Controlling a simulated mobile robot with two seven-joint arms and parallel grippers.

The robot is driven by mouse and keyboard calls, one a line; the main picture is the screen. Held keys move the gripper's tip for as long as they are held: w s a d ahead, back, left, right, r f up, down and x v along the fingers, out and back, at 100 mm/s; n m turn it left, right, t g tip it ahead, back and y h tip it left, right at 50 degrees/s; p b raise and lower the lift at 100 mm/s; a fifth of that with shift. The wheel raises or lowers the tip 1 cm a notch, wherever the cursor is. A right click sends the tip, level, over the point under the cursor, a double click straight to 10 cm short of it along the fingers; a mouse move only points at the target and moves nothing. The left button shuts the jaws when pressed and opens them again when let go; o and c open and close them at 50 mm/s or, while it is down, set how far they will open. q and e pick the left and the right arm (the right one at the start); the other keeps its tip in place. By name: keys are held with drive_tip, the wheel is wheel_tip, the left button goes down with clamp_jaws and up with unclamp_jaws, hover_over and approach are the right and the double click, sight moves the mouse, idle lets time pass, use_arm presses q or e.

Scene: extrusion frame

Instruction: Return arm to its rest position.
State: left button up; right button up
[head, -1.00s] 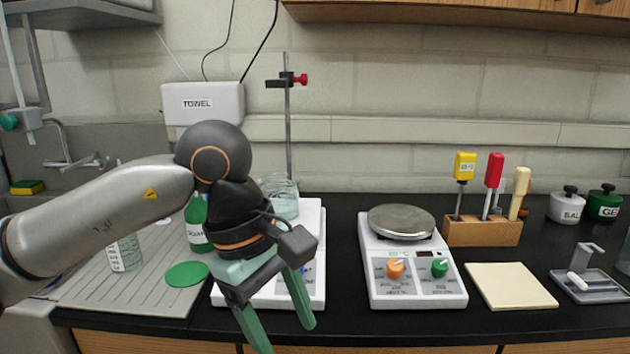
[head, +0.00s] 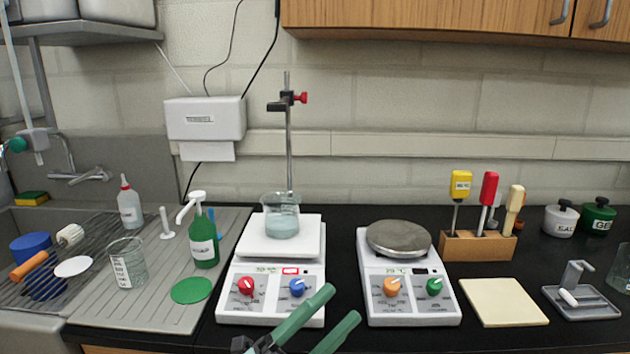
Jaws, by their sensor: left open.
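My left gripper (head: 325,325) shows at the bottom of the head view, in front of the bench edge. Its two green fingers are spread apart with nothing between them. The rest of my left arm is out of the picture. My right gripper is not in view. A glass beaker with pale liquid (head: 282,216) stands on the left white hotplate (head: 272,302), apart from the gripper. The fingertips overlap the hotplate's lower right front in the picture.
A second hotplate (head: 376,312) with a round metal plate stands to the right. A green bottle (head: 204,245), a green disc (head: 191,291) and an empty beaker (head: 127,264) are on the drainboard. A wooden tool block (head: 478,247) and a pale pad (head: 503,302) are at right.

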use_arm(q)
drive_tip(key=a+f+n+t+y+p, duration=0.1)
drive_tip(key=a+f+n+y, duration=0.35)
drive_tip(key=f+n, duration=0.2)
drive_tip(key=a+f+n+t+y, duration=0.2)
drive_tip(key=a+f+n+y, duration=0.1)
drive_tip(key=f+n+y, duration=0.3)
drive_tip(key=a+f+n+t+y+p, duration=0.1)
drive_tip(key=a+f+n+y, duration=0.3)
drive_tip(key=f+n, duration=0.3)
drive_tip(key=s+a+f+n+g+y, duration=0.2)
drive_tip(key=s+a+f+n+g, duration=0.1)
drive_tip(key=s+f, duration=0.5)
drive_tip(key=s+a+f+n+g+y, duration=0.2)
drive_tip(key=s+a+f+n+g, duration=0.1)
drive_tip(key=s+f, duration=0.5)
wheel_tip(320, 180, down, 3)
drive_tip(key=shift+s+a+r+g+y+p, duration=0.15)
drive_tip(key=shift+a+g+y+p, duration=0.25)
drive_tip(key=shift+a+g, duration=0.3)
